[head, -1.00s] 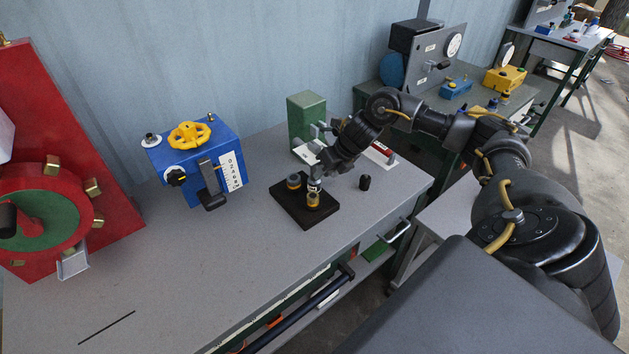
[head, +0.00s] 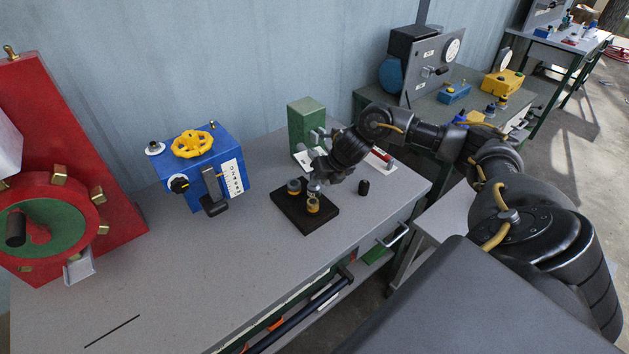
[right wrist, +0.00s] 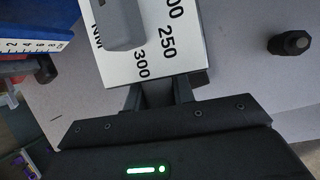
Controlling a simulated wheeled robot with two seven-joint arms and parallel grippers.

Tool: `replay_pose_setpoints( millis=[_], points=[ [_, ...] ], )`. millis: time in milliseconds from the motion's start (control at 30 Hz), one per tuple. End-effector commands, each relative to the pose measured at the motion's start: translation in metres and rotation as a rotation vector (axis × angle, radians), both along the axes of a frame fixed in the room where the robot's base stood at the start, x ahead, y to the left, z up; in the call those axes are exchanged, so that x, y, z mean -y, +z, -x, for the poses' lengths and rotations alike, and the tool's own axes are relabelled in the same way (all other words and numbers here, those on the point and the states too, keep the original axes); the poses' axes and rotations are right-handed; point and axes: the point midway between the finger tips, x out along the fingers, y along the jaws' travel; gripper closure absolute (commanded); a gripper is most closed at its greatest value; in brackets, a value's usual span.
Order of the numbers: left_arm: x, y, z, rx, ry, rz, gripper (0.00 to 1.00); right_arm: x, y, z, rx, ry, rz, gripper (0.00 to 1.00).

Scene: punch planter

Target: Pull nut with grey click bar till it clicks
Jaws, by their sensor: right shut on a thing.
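My right gripper (head: 316,170) is over the back of a black base (head: 292,218) on the bench. In the right wrist view the gripper (right wrist: 160,93) is shut on a dark grey part that I take as the grey click bar (right wrist: 156,92). A white plate (right wrist: 174,58) marked up to 300 lies just ahead of the fingers, with a grey block over it. On the base stand a brass-coloured nut (head: 313,205) and a second round fitting (head: 294,186). A silvery end shows by the nut; whether it grips the nut is unclear. My left gripper is out of view.
A green block (head: 305,122) stands behind the base. A blue box (head: 207,163) with a yellow handwheel is to its left, and a red panel (head: 75,120) at the far left. A small black piece (head: 363,187) stands right of the base.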

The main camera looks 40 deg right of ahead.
Motion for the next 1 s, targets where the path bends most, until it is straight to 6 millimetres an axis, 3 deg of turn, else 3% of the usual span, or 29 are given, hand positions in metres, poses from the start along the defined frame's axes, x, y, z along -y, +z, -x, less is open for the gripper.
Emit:
replay_pose_setpoints(
  millis=[1000],
  points=[
    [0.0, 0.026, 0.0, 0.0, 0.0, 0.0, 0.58, 0.0, 0.032, -0.001, 0.004, 0.001, -0.001, 1.0]
  ],
)
